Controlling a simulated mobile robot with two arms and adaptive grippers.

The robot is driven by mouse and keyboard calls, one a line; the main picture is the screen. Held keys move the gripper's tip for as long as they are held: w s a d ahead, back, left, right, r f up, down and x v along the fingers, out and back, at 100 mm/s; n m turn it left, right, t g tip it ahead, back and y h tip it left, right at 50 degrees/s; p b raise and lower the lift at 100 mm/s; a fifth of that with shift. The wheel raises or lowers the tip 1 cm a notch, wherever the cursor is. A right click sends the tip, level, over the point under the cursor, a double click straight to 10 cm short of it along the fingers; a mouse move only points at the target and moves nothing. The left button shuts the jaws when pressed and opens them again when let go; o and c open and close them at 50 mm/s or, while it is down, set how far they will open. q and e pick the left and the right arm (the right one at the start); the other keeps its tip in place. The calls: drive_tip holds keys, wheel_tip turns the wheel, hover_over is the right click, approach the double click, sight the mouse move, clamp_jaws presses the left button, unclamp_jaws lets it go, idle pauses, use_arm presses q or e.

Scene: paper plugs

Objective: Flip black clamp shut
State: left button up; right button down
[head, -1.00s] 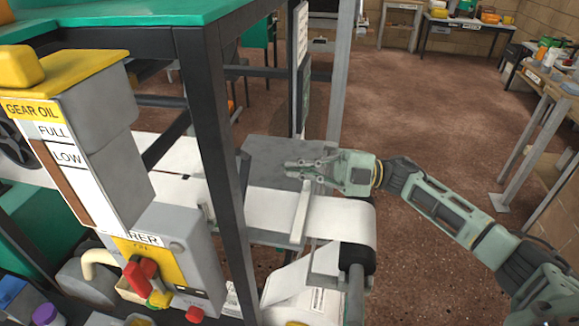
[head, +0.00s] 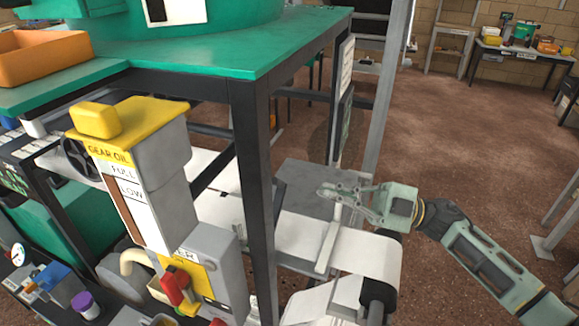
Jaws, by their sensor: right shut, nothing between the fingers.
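A dark, narrow upright piece (head: 279,204) stands just behind the black frame post, at the edge of the white paper strip (head: 297,229). It may be the black clamp, but it is small and partly hidden, so I cannot tell its position. My right gripper (head: 323,192) comes in from the right over the grey plate (head: 312,172). Its fingers are shut and empty, pointing left toward the dark piece, with a gap between them. A pale bar (head: 328,247) lies across the paper below the gripper. My left gripper is not in view.
The black frame post (head: 256,200) and green tabletop (head: 285,45) stand left of the gripper. The gear oil unit (head: 140,170) and a red switch (head: 175,285) are at lower left. A dark roller (head: 378,292) carries the paper end. Brown floor lies open at right.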

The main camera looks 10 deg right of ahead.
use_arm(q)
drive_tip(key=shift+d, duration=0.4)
